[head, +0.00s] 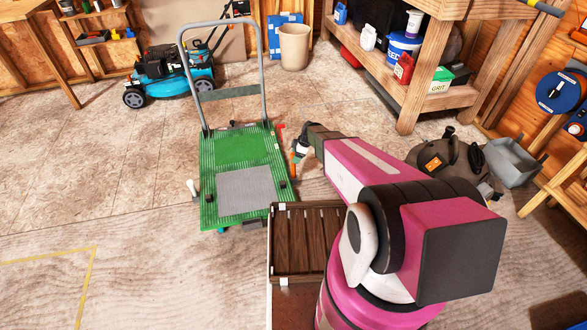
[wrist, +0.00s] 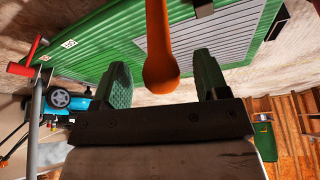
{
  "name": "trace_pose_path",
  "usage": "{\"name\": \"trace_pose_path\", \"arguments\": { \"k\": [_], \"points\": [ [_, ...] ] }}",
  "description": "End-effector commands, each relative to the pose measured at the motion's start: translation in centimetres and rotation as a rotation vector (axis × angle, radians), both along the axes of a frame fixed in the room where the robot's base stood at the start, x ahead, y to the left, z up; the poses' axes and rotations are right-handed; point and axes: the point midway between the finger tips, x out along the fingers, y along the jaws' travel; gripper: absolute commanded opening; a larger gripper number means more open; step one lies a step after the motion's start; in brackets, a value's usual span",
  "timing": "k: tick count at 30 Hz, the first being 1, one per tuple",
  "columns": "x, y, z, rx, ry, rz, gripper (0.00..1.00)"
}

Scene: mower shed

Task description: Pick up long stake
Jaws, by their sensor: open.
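An orange rod with a rounded end (wrist: 161,45) runs down from the top of the wrist view, between my gripper's green fingers (wrist: 162,62). It may be the long stake, but its far end is out of frame. The fingers stand apart, with a visible gap on each side of the rod. In the head view my gripper (head: 299,150) is low at the right edge of the green cart (head: 208,178), partly hidden by my arm. A small orange piece (head: 293,168) shows beside it there.
A slatted wooden crate (head: 275,265) stands in front of the cart. A blue mower (head: 165,78) and a beige bin (head: 294,46) are behind. A workbench (head: 420,95) and a grey-brown machine (head: 450,160) are at right. The floor at left is clear.

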Motion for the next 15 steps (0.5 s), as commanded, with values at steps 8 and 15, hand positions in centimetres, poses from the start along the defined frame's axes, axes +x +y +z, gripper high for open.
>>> {"name": "trace_pose_path", "arguments": {
  "k": [8,15],
  "points": [
    [0.2,1.1,-3.2,0.0,-0.001,0.001,0.67],
    [0.1,1.1,-3.1,0.0,-0.001,0.001,0.54]
  ]
}}
